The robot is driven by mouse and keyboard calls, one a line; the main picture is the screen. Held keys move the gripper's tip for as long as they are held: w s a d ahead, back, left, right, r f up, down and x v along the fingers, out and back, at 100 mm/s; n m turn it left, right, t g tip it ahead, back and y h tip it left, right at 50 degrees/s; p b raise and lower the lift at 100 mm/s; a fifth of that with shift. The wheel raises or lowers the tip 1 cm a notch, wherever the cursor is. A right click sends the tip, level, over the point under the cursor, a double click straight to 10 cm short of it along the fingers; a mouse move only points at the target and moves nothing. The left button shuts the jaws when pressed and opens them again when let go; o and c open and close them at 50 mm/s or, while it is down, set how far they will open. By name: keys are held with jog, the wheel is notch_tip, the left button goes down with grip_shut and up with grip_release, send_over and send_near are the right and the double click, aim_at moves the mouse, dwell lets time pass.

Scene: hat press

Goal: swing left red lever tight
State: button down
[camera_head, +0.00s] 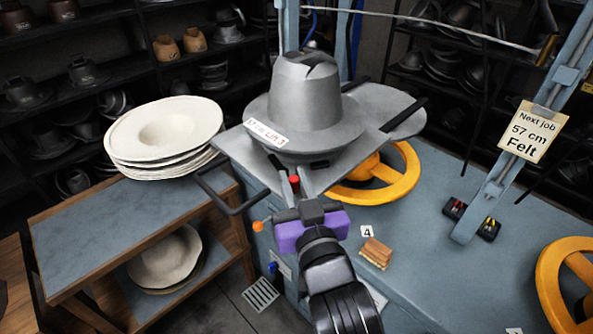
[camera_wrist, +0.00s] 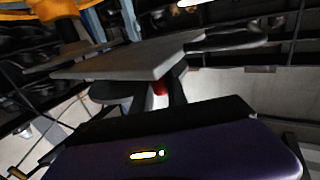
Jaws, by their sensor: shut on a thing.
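The left red lever (camera_head: 294,182) shows as a small red knob at the front edge of the press, just under the grey plate (camera_head: 222,143) that carries the metal hat form (camera_head: 308,100). My gripper (camera_head: 295,180) reaches up to it from the front, with one finger on each side, and is shut on it. In the wrist view the red lever (camera_wrist: 159,88) shows between the two dark fingers, below the plate's corner. The rest of the lever is hidden by the fingers and the plate.
A black bar handle (camera_head: 232,208) juts out left of my gripper. A yellow handwheel (camera_head: 385,180) stands to the right behind it. A wooden block (camera_head: 376,252) lies on the blue bench (camera_head: 430,260). A cart (camera_head: 110,225) with pale hat bodies (camera_head: 165,130) stands left.

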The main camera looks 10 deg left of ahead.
aim_at(275, 184)
jog(key=shift+s+a+f+m+t+h+b, duration=0.15)
jog(key=shift+m+h+b, duration=0.15)
jog(key=shift+h, duration=0.2)
jog(key=shift+a+r+m+t+h+b, duration=0.1)
jog(key=shift+a+m+t+h+b, duration=0.1)
jog(key=shift+m+h, duration=0.25)
jog(key=shift+s+a+f+m+t+h+b, duration=0.15)
jog(key=shift+m+h+b, duration=0.1)
jog(key=shift+h, duration=0.3)
jog(key=m+h+b, duration=0.1)
jog(key=h+b, duration=0.1)
jog(key=a+m+h+b, duration=0.1)
jog(key=m+h+b, duration=0.1)
jog(key=h+b, duration=0.1)
jog(key=shift+s, duration=0.1)
jog(key=m+h+b, duration=0.2)
jog(key=h, duration=0.1)
jog(key=a+m+g+h+b, duration=0.1)
jog(key=m+h+b, duration=0.1)
jog(key=h+b, duration=0.1)
jog(key=shift+a+r, duration=0.15)
jog(key=shift+m+h, duration=0.3)
jog(key=c, duration=1.3)
grip_release()
jog(key=b+v, duration=0.1)
jog(key=v, duration=0.6)
jog(key=shift+s+a+r, duration=0.1)
jog(key=shift+s+a, duration=0.1)
jog(key=shift+s, duration=0.15)
